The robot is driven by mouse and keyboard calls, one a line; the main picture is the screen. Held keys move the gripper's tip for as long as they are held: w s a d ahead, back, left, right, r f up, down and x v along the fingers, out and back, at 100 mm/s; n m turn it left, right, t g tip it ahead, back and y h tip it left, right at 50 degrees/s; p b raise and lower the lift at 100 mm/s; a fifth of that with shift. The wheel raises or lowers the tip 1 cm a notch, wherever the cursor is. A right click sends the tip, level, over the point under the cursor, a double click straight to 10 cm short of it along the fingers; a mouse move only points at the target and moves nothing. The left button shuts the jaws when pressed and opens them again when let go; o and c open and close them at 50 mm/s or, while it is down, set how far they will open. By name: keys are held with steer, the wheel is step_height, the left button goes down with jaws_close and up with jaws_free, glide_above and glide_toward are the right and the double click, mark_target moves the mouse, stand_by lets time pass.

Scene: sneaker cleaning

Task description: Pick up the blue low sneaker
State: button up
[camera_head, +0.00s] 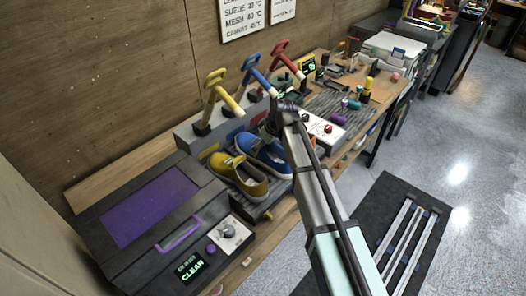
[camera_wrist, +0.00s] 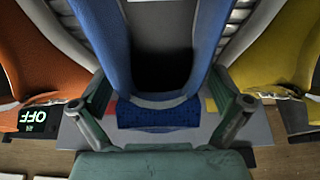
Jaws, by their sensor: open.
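The blue low sneaker (camera_head: 265,153) sits on the bench between a yellow sneaker and my arm in the head view. In the wrist view the blue sneaker (camera_wrist: 158,114) fills the middle, its dark opening facing the camera. My gripper (camera_wrist: 162,100) is open, with one green finger on each side of the sneaker's end. I cannot tell whether the fingers touch it. In the head view my gripper (camera_head: 273,119) is above the sneaker's far end and its fingertips are hard to make out.
A yellow sneaker (camera_head: 238,178) stands close beside the blue one and shows at right in the wrist view (camera_wrist: 282,48). An orange shoe-like thing (camera_wrist: 40,55) is at left there. Yellow, blue and red levers (camera_head: 252,75) rise behind. A dark purple-topped box (camera_head: 150,208) stands at left.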

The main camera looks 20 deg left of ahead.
steer(key=c, duration=1.4)
steer(key=shift+o, duration=0.2)
steer(key=shift+r, duration=0.15)
